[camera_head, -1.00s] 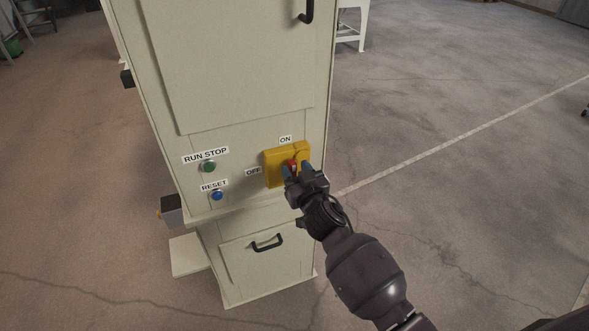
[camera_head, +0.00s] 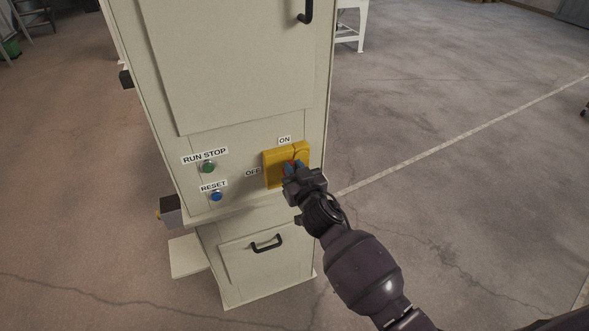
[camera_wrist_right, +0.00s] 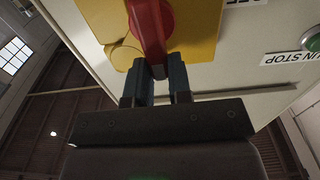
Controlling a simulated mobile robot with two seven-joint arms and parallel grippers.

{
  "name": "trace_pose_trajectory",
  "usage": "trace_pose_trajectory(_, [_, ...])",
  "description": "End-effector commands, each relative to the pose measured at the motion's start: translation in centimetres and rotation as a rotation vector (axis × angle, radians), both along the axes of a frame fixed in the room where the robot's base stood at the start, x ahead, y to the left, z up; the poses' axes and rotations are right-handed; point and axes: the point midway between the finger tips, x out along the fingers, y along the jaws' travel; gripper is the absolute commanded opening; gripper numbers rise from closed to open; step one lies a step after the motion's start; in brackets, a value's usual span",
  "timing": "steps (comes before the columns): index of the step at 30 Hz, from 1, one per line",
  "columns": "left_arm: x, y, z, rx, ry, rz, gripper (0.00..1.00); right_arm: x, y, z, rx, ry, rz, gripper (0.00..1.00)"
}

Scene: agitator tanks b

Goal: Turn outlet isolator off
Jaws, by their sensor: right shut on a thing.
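The outlet isolator is a yellow plate (camera_head: 272,172) on the cabinet front, with an ON label (camera_head: 285,140) above it and an OFF label (camera_head: 252,172) to its left. Its red handle (camera_wrist_right: 149,28) shows in the right wrist view, running lengthwise toward my gripper. In the head view the handle is mostly hidden behind my gripper. My right gripper (camera_head: 293,167) is at the plate. In the wrist view its blue fingers (camera_wrist_right: 160,72) stand on both sides of the handle's end, shut on it. My left gripper is out of view.
A green RUN STOP button (camera_head: 208,167) and a blue RESET button (camera_head: 216,196) sit left of the isolator. Below are a projecting ledge and a drawer with a black handle (camera_head: 266,243). A grey box (camera_head: 172,209) juts from the cabinet's left side. Open floor lies to the right.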

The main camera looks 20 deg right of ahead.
Motion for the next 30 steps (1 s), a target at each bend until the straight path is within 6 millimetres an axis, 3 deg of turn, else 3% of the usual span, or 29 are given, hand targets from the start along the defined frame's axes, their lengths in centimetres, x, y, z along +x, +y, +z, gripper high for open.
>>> trace_pose_trajectory(11, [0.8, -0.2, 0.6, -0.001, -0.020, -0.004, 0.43, 0.0, 0.8, -0.1, -0.202, -0.008, 0.000, 0.00])
trace_pose_trajectory(30, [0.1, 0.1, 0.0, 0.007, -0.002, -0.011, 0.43, -0.1, 2.5, -1.3, -0.808, -0.026, 0.000, 0.00])
